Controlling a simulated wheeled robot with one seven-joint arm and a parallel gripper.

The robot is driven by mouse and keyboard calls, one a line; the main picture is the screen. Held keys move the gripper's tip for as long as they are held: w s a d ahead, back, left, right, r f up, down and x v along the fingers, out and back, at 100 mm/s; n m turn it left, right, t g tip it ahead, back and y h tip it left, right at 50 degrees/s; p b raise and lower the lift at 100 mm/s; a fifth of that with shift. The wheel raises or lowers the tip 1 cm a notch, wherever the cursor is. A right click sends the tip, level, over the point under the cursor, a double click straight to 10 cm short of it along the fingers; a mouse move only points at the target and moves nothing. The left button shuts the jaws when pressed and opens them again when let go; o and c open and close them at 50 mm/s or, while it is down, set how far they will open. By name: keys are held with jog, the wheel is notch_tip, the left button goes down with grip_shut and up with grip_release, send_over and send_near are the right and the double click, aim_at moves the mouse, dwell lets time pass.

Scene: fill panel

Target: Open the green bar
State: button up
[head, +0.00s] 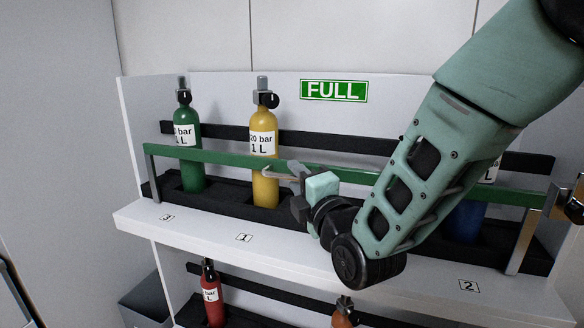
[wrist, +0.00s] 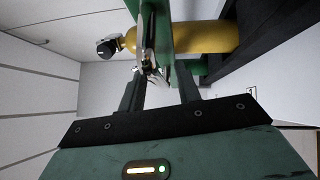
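The green bar (head: 222,158) runs across the front of the upper shelf, before the gas bottles. It is in place between a grey post at its left end and a grey support at its right end. My gripper (head: 277,173) is at the middle of the bar, in front of the yellow bottle (head: 264,146). In the wrist view the fingers (wrist: 160,88) stand apart, with the green bar (wrist: 183,45) close before them and partly between them. Whether they touch it I cannot tell. My arm hides part of the bar's right half.
A green bottle (head: 187,150) stands at the left of the upper shelf, and a blue bottle (head: 466,222) is partly hidden behind my arm. A red bottle (head: 211,296) and an orange one (head: 344,314) are on the lower shelf. A FULL sign (head: 333,90) is on the back panel.

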jog(key=shift+w+a, duration=0.1)
jog(key=shift+w, duration=0.15)
grip_shut()
jog(key=shift+s+f+b, duration=0.1)
jog(key=shift+b, duration=0.2)
